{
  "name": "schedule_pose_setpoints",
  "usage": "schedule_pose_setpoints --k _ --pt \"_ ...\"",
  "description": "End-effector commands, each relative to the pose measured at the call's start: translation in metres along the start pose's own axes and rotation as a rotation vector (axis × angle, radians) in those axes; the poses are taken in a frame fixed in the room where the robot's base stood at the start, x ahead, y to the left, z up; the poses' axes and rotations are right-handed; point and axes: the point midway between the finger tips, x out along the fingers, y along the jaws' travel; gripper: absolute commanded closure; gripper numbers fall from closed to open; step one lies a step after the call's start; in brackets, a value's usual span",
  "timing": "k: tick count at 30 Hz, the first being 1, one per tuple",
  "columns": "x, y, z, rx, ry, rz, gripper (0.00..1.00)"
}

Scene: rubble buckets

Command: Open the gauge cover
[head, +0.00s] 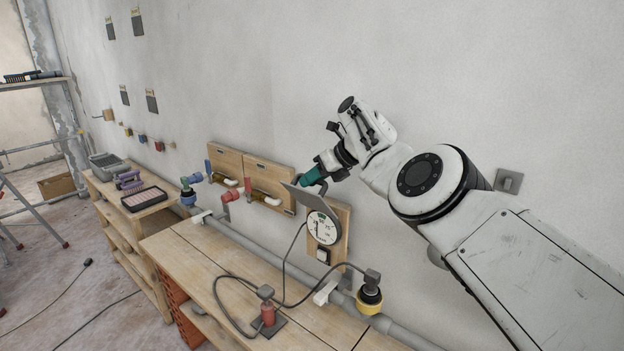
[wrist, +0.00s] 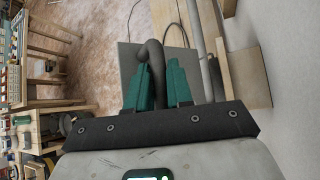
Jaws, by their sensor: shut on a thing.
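The gauge (head: 323,228) has a round white dial and sits on a wooden board on the wall. Its grey cover (head: 303,196) is a flat plate tilted up and outward above the dial, so most of the dial face shows. The cover also appears in the wrist view (wrist: 129,62). My gripper (head: 309,178) is at the top of the cover. In the wrist view, its teal fingers (wrist: 158,85) are shut on the dark curved handle (wrist: 153,56) of the cover. The handle's lower part is hidden between the fingers.
A wooden bench (head: 215,262) runs under the gauge, with a grey pipe along the wall. A red cylinder (head: 267,312) with a black cable and a yellow-ringed fitting (head: 369,298) stand near the gauge. Valves with red and blue parts are to the left. The wall above is mostly clear.

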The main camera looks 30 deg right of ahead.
Motion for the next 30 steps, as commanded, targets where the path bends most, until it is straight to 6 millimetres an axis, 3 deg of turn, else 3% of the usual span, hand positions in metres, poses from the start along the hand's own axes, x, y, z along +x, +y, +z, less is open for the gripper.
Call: schedule_pose_setpoints --k 1,7,19,30 --pt "0.003 -0.005 -0.009 0.005 0.015 -0.005 0.77" --pt "0.002 -0.004 -0.007 0.003 0.010 -0.004 0.59" --pt "-0.004 0.000 0.000 -0.003 0.002 0.000 0.59" --pt "-0.041 -0.004 -0.004 0.003 0.002 -0.006 0.59"
